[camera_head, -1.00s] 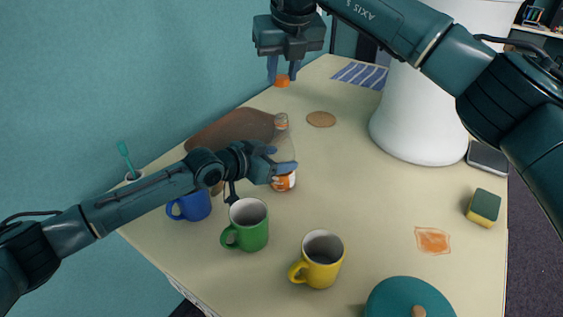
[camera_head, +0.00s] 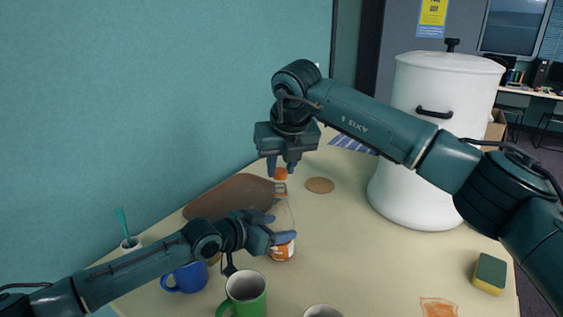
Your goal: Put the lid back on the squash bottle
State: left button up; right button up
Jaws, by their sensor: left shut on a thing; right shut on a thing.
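The squash bottle (camera_head: 285,210) stands upright on the table, clear with an orange label (camera_head: 283,251) low on its side. My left gripper (camera_head: 272,228) is shut on the bottle from the left and hides part of its middle. My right gripper (camera_head: 282,166) points down and is shut on the orange lid (camera_head: 281,174). The lid is just above the bottle's neck in the picture, and a small gap seems to show between them.
A brown board (camera_head: 228,194) lies behind the bottle, with a round cork mat (camera_head: 320,185) to the right. Blue (camera_head: 186,278) and green (camera_head: 243,297) mugs stand in front. A large white urn (camera_head: 412,195) stands right; a sponge (camera_head: 490,273) lies at the right edge.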

aim_at(276, 176)
jog(key=shift+f, duration=0.1)
jog(key=shift+f, duration=0.8)
jog(key=shift+f, duration=0.55)
pick_arm(q)
grip_shut()
pick_arm(e)
jog(key=m, duration=0.1)
jog(key=m+h, duration=0.1)
jog(key=m, duration=0.1)
jog(key=shift+a, duration=0.25)
jog(key=m+h, duration=0.1)
jog(key=m, duration=0.1)
jog(key=m+h, duration=0.1)
jog(key=m, duration=0.1)
jog(key=shift+a+m, duration=0.2)
jog(key=shift+m, duration=0.1)
jog(key=m+h, duration=0.1)
jog(key=m, duration=0.2)
jog(key=shift+w+a+m+g, duration=0.1)
jog(key=shift+m+g, duration=0.3)
jog(key=shift+m+h, duration=0.4)
jog(key=shift+m, duration=0.5)
